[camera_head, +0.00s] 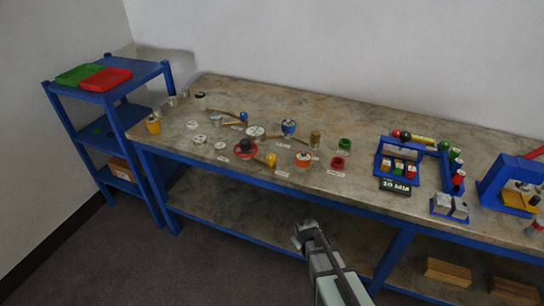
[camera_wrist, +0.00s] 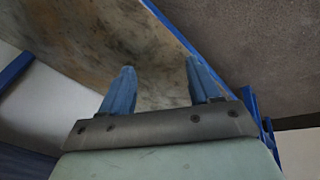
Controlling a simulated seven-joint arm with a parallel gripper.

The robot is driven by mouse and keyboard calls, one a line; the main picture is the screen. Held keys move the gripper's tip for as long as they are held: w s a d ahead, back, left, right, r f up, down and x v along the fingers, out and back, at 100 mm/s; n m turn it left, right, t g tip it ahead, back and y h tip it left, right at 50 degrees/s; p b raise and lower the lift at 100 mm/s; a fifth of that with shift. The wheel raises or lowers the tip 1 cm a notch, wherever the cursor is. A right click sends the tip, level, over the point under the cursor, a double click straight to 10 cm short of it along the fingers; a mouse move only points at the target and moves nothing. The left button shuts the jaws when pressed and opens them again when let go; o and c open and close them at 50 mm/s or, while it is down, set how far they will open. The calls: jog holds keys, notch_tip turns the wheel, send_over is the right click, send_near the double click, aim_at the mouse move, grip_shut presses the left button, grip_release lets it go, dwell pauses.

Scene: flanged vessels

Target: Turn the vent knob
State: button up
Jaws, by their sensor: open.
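Several small flanged vessels stand on the left half of the workbench in the head view. They include a red-based one with a black top (camera_head: 246,146), a blue one (camera_head: 289,127), an orange one (camera_head: 303,158) and a yellow one (camera_head: 153,124). Small label cards (camera_head: 282,173) lie by some of them, too small to read. I cannot tell which part is the vent knob. My gripper (camera_head: 303,231) is open and empty, below the bench's front edge and apart from all vessels. The wrist view shows its two blue fingers (camera_wrist: 161,80) spread with nothing between them.
The workbench (camera_head: 375,201) has a blue frame and a lower shelf. A blue rack with colored pieces (camera_head: 399,160) and a blue fixture (camera_head: 511,188) stand to the right. A blue shelf unit at left carries green (camera_head: 78,74) and red (camera_head: 106,79) trays.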

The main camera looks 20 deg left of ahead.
jog(key=w+a+r+n+t+y, duration=0.1)
jog(key=a+r+n+t+y, duration=0.15)
jog(key=a+r, duration=0.95)
jog(key=w+a+r+n+t+y, duration=0.1)
jog(key=a+r+n+y, duration=0.15)
jog(key=a+r, duration=1)
jog(key=m+g+h, duration=0.2)
jog(key=m+g, duration=0.2)
jog(key=m, duration=0.3)
send_near(271, 157)
jog(key=x, duration=0.9)
jog(key=shift+w, duration=0.1)
jog(key=c, duration=1)
